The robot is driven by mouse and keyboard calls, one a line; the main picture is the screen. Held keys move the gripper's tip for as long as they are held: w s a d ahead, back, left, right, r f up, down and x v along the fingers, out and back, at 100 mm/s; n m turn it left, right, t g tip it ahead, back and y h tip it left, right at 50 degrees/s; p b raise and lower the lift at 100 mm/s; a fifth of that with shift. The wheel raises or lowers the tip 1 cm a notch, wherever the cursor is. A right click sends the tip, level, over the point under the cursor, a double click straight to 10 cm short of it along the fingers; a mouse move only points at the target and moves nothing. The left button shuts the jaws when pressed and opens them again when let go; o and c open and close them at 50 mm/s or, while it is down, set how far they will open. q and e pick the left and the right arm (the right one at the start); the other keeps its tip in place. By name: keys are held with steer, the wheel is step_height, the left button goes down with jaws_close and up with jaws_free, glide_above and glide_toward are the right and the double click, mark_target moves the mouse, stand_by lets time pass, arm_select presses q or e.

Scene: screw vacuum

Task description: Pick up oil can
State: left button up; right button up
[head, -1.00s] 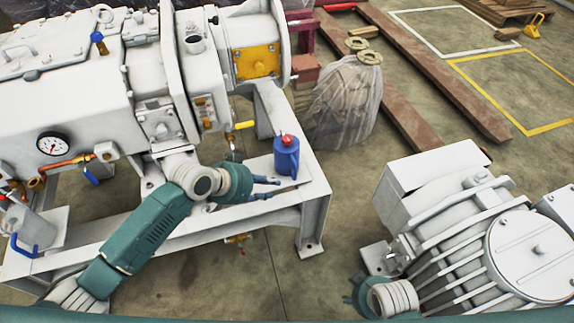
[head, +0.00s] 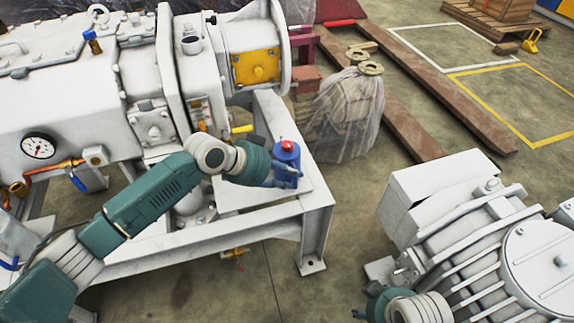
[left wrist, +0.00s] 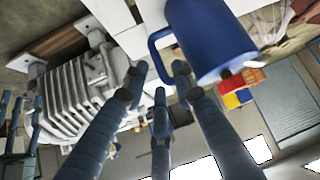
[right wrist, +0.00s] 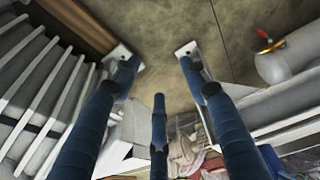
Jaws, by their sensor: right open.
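The blue oil can (head: 287,153) with a red cap stands upright on a corner plate of the white machine frame in the head view. Its body (left wrist: 216,45) and loop handle (left wrist: 155,58) fill the upper part of the left wrist view. My left gripper (head: 289,178) is at the near side of the can, and its fingers partly cover it. In the left wrist view its fingertips (left wrist: 159,72) are apart, with the handle between them and partly behind the right finger. My right gripper (right wrist: 158,64) is open and empty above the floor.
The white pump machine (head: 80,85) with a gauge (head: 38,147) fills the left side. A grey finned motor (head: 480,240) stands at the right, close to my right arm. A plastic-wrapped bundle (head: 345,115) stands behind the can. Floor between frame and motor is clear.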

mark_target(295, 178)
arm_select(q)
steer(key=x, duration=0.4)
steer(key=shift+b, duration=0.4)
jaws_close()
steer(key=shift+r, duration=0.2)
arm_select(e)
steer(key=v, duration=0.4)
steer(key=shift+w, duration=0.1)
arm_select(q)
steer(key=shift+r, duration=0.7)
step_height(295, 178, up, 19)
steer(key=p, duration=0.4)
steer(key=shift+f, duration=0.25)
arm_select(e)
step_height(295, 178, down, 15)
steer(key=shift+w+g, duration=0.25)
steer(key=shift+g, duration=0.15)
